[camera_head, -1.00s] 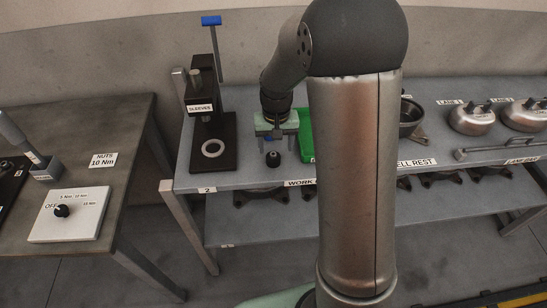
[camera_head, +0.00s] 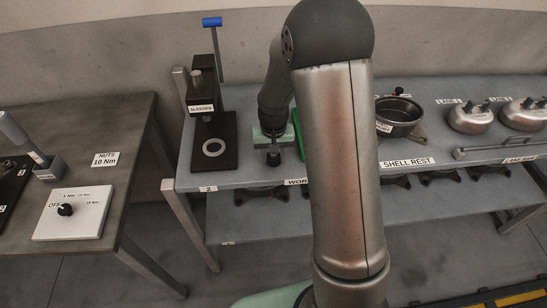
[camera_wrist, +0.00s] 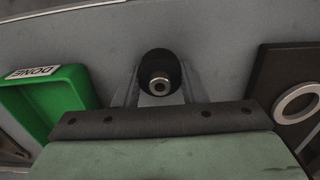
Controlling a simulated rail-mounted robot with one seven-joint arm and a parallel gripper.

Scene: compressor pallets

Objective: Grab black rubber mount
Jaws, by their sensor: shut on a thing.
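The black rubber mount (camera_head: 274,159) is a small dark cylinder at the front of the workbench, right of the sleeve press. In the wrist view the mount (camera_wrist: 159,66) shows at upper centre, with a metal stud with a hole facing the camera. My gripper (camera_head: 273,149) is down at the mount and shut on it. In the wrist view its fingers (camera_wrist: 160,97) reach to the mount's sides from behind the dark bar. The mount's underside is hidden, so I cannot tell whether it touches the bench.
The sleeve press (camera_head: 227,150) with a pale ring (camera_head: 213,147) stands just left. A green bin (camera_wrist: 45,100) marked DONE is close on the other side. A dark pot (camera_head: 398,117) and metal shells (camera_head: 470,119) stand farther right. The bench front edge is close.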

